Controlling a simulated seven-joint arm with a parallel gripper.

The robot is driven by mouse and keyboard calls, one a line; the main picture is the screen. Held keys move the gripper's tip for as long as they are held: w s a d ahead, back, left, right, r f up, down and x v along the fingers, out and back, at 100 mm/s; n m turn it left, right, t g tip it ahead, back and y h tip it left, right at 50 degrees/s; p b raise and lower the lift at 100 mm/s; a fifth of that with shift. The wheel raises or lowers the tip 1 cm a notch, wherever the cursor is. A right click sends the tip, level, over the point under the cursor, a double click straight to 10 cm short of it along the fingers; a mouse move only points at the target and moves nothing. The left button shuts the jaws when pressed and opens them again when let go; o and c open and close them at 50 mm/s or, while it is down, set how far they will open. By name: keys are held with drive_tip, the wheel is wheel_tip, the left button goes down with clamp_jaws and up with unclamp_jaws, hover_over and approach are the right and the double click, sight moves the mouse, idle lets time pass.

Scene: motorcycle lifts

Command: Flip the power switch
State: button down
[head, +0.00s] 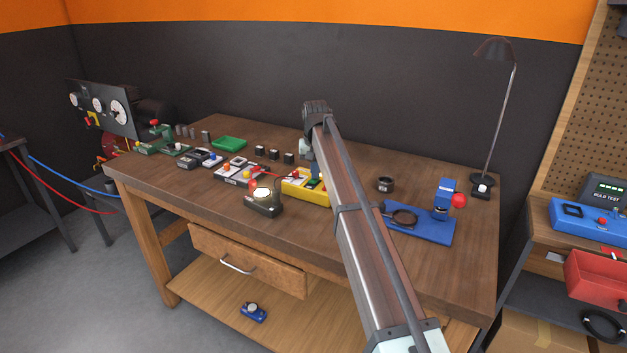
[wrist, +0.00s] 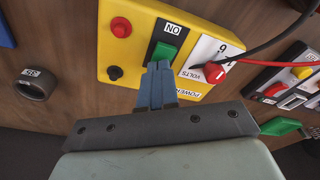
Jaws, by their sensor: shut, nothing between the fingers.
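The yellow power box (wrist: 135,42) lies on the workbench and also shows in the head view (head: 294,186), partly behind my arm. In the wrist view it carries a green rocker switch (wrist: 165,52) next to an ON label (wrist: 173,28), a red button (wrist: 121,27), a black knob (wrist: 115,73) and a label reading POWER (wrist: 190,92). My gripper (wrist: 158,66) is shut and empty. Its blue fingertips appear at the near edge of the green switch; I cannot tell whether they touch it. The fingers hide the box's near-middle part.
A black ring (head: 385,184) and a blue fixture (head: 425,230) lie to the right. The bench's front right is clear.

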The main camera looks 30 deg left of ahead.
idle(0.3)
wheel_tip(320, 180, up, 7)
idle(1.0)
drive_tip(key=shift+f, duration=0.1)
